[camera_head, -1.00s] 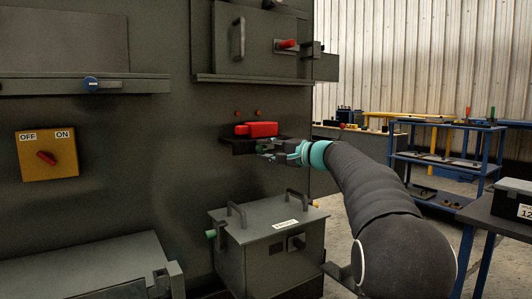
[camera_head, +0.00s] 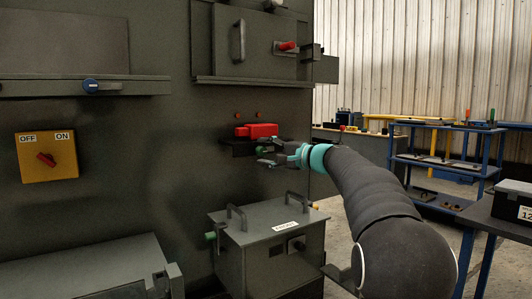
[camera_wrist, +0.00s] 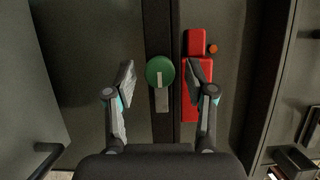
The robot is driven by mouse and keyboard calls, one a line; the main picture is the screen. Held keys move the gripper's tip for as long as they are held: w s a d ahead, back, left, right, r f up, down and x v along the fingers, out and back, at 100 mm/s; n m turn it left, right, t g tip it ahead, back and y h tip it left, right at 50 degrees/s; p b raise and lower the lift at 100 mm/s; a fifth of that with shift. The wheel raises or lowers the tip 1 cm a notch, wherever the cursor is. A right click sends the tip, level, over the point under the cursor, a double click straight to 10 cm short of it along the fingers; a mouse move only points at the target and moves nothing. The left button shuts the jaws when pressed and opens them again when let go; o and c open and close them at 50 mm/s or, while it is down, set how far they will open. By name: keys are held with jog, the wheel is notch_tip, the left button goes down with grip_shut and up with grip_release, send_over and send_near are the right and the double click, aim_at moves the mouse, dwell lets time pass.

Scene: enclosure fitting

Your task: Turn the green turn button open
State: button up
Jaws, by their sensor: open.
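The green turn button (camera_wrist: 160,71) is a round knob with a pale bar on its face, set on a dark ledge of the grey enclosure. In the wrist view it lies between the open fingers of my gripper (camera_wrist: 160,78), and neither finger visibly touches it. A grey tab (camera_wrist: 161,100) extends from the knob. In the head view the green button (camera_head: 262,150) shows only as a small patch, partly hidden by my gripper (camera_head: 264,156). My gripper is open and empty in front of the ledge.
A red block (camera_head: 258,130) sits on the ledge close to the button; it is also beside the right finger in the wrist view (camera_wrist: 197,90). A grey box with handles (camera_head: 265,222) stands below my gripper. A yellow OFF/ON switch plate (camera_head: 47,156) is at the left.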

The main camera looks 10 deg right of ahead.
jog(key=v, duration=1.2)
